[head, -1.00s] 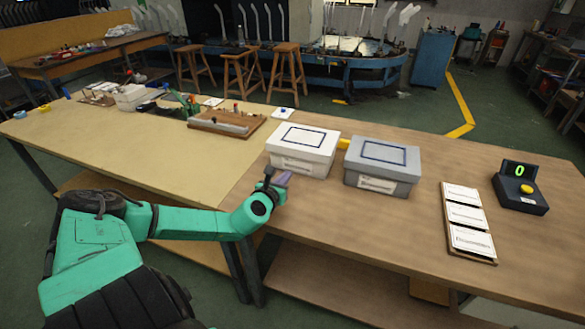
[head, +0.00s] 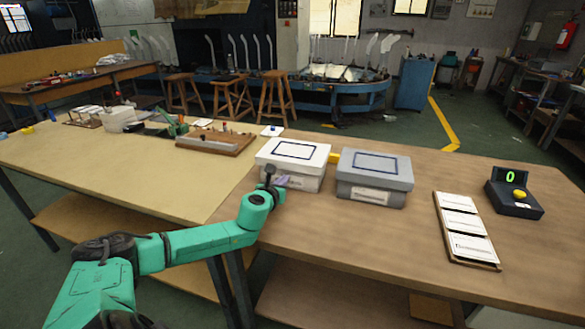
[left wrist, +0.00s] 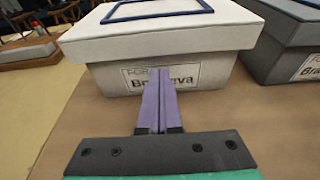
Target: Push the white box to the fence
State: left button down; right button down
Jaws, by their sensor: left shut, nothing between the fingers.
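The white box (head: 293,163) has a lid with a blue rectangle outline and a printed label on its front. It stands on the brown table beside a grey box. My left gripper (head: 281,180) is in front of the white box, at its near face. In the left wrist view, the purple fingers (left wrist: 160,75) are together and empty, their tips at the label of the white box (left wrist: 190,42). I cannot tell whether they touch it. A small yellow piece (head: 334,158) shows behind the gap between the boxes; I cannot tell whether it is the fence. My right gripper is not in view.
The grey box (head: 374,178) stands close to the right of the white box. A card board (head: 465,230) and a dark counter device (head: 514,197) lie further right. A wooden tray (head: 215,139) lies to the left. The table's front middle is clear.

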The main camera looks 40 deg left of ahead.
aim_at(288, 172)
pick_arm(q)
jog(key=shift+w+r+x, duration=0.1)
jog(key=shift+r+x, duration=0.15)
jog(key=shift+x, duration=0.9)
jog(key=shift+w+r+x, duration=0.1)
jog(key=shift+r+x, duration=0.2)
jog(key=shift+x, duration=0.85)
jog(key=shift+r+x, duration=0.25)
jog(key=shift+x, duration=0.85)
jog(key=shift+s+d, duration=0.15)
jog(key=shift+s, duration=0.25)
jog(key=v, duration=0.1)
jog(key=p+v, duration=0.1)
jog(key=v, duration=0.2)
jog(key=shift+s+f+p, duration=0.2)
jog(key=shift+f+p, duration=0.15)
jog(key=shift+s+d, duration=0.25)
jog(key=shift+s, duration=0.2)
